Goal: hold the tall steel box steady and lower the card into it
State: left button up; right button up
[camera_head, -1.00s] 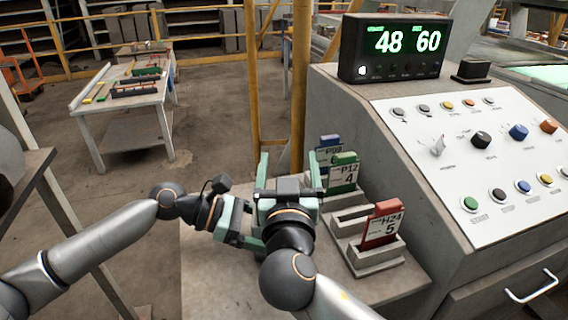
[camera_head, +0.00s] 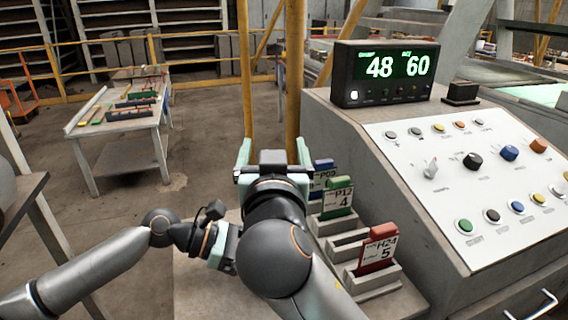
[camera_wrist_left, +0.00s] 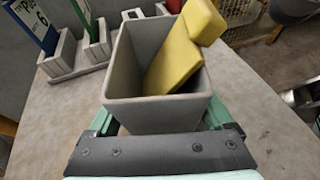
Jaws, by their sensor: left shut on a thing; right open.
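The steel box (camera_wrist_left: 120,80), grey and open-topped, stands on the bench in the left wrist view. The yellow card (camera_wrist_left: 172,66) is in it, tilted, with its lower part inside and its tabbed top sticking out above the rim at the right. My left gripper (camera_wrist_left: 160,126) is shut around the box; it also shows in the head view (camera_head: 226,246), partly behind my right arm. My right gripper (camera_head: 273,158) is open and empty in the head view, beyond the left one. My right arm hides the box and yellow card there.
A grey slotted rack (camera_head: 350,246) holds a blue card (camera_head: 322,168), a green card (camera_head: 338,196) and a red card (camera_head: 378,247). The control console (camera_head: 470,200) with a digital display (camera_head: 388,70) rises at the right. A side table (camera_head: 125,112) stands far left.

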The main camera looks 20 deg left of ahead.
jog(key=shift+r, duration=0.4)
pick_arm(q)
jog(key=o, duration=1.6)
jog(key=shift+c, duration=0.2)
jog(key=shift+a, duration=0.1)
